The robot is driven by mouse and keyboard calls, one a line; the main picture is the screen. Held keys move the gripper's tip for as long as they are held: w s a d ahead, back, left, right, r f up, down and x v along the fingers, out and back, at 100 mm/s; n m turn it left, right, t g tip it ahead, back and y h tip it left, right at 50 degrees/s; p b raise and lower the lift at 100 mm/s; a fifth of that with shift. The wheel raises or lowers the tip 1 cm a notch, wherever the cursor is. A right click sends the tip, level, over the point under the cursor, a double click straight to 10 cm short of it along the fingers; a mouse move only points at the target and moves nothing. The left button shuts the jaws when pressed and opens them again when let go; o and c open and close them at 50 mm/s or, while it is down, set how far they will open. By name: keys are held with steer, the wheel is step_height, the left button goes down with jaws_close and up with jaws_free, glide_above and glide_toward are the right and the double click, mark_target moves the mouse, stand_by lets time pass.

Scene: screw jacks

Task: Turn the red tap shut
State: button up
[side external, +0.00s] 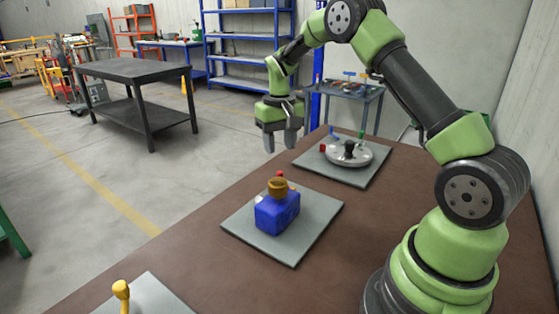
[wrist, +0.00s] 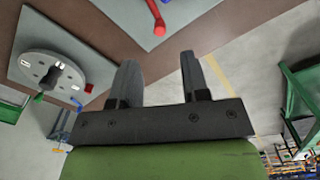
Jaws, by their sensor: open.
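A blue block (side external: 277,212) with a brown-gold round top (side external: 278,187) sits on a grey plate on the table. A small red part (side external: 280,174) shows just behind that top. In the wrist view a red bar with a rounded end (wrist: 155,13) reaches over a grey plate at the top edge; it looks like the same part, mostly cut off. I cannot tell which way the tap is turned. My gripper (side external: 280,145) is open and empty, pointing down, above and beyond the block. Its two fingers (wrist: 160,65) are apart with nothing between them.
A grey disc (side external: 348,153) with a black knob stands on another plate at the back right, with red, blue and green parts around it. A yellow handle (side external: 121,291) rises from a plate at front left. Brown table surface (side external: 210,265) lies bare between the plates.

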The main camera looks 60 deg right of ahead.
mark_target(280, 173)
step_height(280, 173, up, 2)
steer(key=shift+r, duration=0.1)
stand_by(0.4)
steer(key=shift+s+a+m+h, duration=0.25)
steer(key=shift+s+m+h, duration=0.15)
steer(key=shift+m+h, duration=0.35)
steer(key=f+m, duration=0.1)
steer(key=f, duration=0.2)
steer(key=f+m+t+h, duration=0.1)
steer(key=f+m, duration=0.1)
steer(key=f, duration=0.1)
steer(key=f+m+t+h, duration=0.1)
steer(key=f, duration=0.2)
steer(key=shift+w+f+m, duration=0.2)
steer(key=shift+f+m, duration=0.05)
steer(key=shift+f, duration=0.15)
steer(key=shift+h, duration=0.25)
